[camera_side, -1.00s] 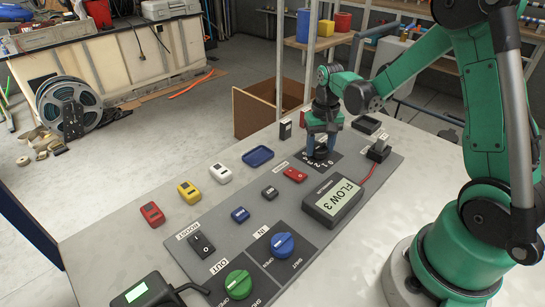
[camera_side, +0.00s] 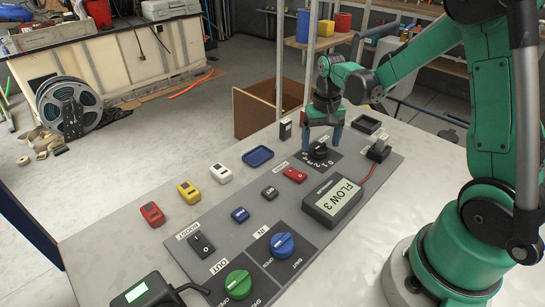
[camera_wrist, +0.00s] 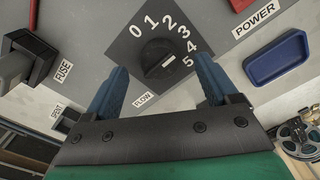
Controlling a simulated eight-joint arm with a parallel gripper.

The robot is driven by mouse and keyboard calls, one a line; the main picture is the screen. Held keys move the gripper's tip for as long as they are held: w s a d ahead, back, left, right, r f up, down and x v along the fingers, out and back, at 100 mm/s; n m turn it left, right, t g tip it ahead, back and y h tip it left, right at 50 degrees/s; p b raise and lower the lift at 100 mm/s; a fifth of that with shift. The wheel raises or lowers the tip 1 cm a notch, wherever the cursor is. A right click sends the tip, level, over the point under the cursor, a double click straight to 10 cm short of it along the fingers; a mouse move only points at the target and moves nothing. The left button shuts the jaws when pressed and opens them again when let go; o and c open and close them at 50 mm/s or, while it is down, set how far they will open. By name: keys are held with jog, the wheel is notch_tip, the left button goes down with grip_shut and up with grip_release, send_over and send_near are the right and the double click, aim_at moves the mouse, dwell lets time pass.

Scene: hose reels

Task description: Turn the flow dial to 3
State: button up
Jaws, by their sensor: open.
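The black flow dial (camera_side: 319,152) sits on its dark scale plate near the far end of the grey panel. In the wrist view the dial (camera_wrist: 160,62) shows numbers 0 to 5 around it, with a light mark on the knob toward its lower right; I cannot tell for sure which number the pointer meets. The flow display (camera_side: 333,200) reads "FLOW 3". My gripper (camera_side: 322,140) is open above the dial, with a blue finger on each side and apart from it. In the wrist view my gripper (camera_wrist: 160,90) straddles the near side of the dial, empty.
A fuse switch (camera_side: 379,150) stands right of the dial. A blue tray (camera_side: 258,156) and small red, yellow and white blocks lie to the left. A green OUT knob (camera_side: 238,284) and a blue IN knob (camera_side: 282,245) are at the near end.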

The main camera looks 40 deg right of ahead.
aim_at(319, 146)
jog(key=shift+r, duration=1.95)
jog(key=shift+a+r, duration=0.2)
jog(key=shift+a, duration=0.05)
jog(key=s+a+r+n+t, duration=0.2)
jog(key=a+r+n+t, duration=0.1)
jog(key=a, duration=0.3)
jog(key=s+a+r+n+t, duration=0.3)
jog(key=a+t, duration=0.1)
jog(key=a, duration=0.2)
jog(key=shift+s+n, duration=0.15)
jog(key=shift+n, duration=0.25)
